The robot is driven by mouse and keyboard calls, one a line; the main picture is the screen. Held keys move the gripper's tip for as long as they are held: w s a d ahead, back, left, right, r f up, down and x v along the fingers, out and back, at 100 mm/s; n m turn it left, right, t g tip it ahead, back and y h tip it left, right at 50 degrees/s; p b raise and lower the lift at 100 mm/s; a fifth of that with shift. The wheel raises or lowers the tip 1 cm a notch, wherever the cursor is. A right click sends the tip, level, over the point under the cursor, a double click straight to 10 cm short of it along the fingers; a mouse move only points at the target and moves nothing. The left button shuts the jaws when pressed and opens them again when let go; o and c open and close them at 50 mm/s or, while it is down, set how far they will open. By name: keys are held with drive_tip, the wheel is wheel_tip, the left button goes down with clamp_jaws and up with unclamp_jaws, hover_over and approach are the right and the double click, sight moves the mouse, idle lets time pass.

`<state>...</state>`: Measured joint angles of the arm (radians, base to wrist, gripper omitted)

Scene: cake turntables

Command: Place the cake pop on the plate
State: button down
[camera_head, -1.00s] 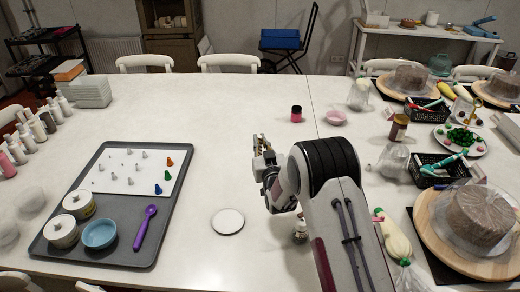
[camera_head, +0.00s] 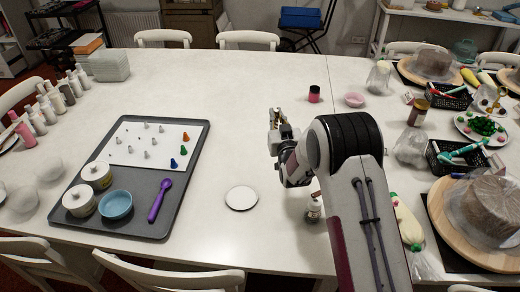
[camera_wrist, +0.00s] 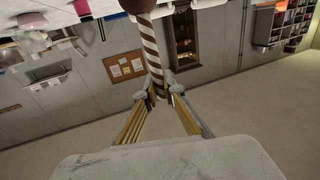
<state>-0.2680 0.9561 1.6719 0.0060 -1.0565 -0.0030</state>
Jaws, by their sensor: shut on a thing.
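In the wrist view my gripper (camera_wrist: 160,97) is shut on the brown-and-white striped stick of the cake pop (camera_wrist: 150,45). The pop's brown head is at the top edge, mostly cut off. In the head view my gripper (camera_head: 277,120) is above the table, beyond and slightly right of a small round white plate (camera_head: 241,198). The plate is bare and flat on the table. The cake pop cannot be made out clearly in the head view.
A grey tray (camera_head: 140,215) with a blue bowl, jars, a purple spoon and piping tips lies left of the plate. A small bottle (camera_head: 313,208) stands right of the plate, beside my arm. Turntables with wrapped cakes (camera_head: 478,215) fill the right side. The table's middle is clear.

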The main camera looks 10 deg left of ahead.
drive_tip(key=shift+s+a+r, duration=0.1)
drive_tip(key=shift+a+r, duration=0.1)
drive_tip(key=shift+r, duration=0.15)
drive_tip(key=s+a+n+g+y, duration=0.1)
drive_tip(key=s+a+n+y, duration=0.1)
drive_tip(key=s, duration=0.7)
drive_tip(key=s+a+n+g+y, duration=0.2)
drive_tip(key=s+a+n+y, duration=0.1)
drive_tip(key=s+a+y, duration=0.2)
drive_tip(key=s+a, duration=0.2)
drive_tip(key=s, duration=0.1)
drive_tip(key=shift+s+a+g, duration=0.15)
drive_tip(key=shift+s+g, duration=0.15)
drive_tip(key=shift+s, duration=0.1)
drive_tip(key=shift+f, duration=3)
drive_tip(key=shift+f, duration=2.1)
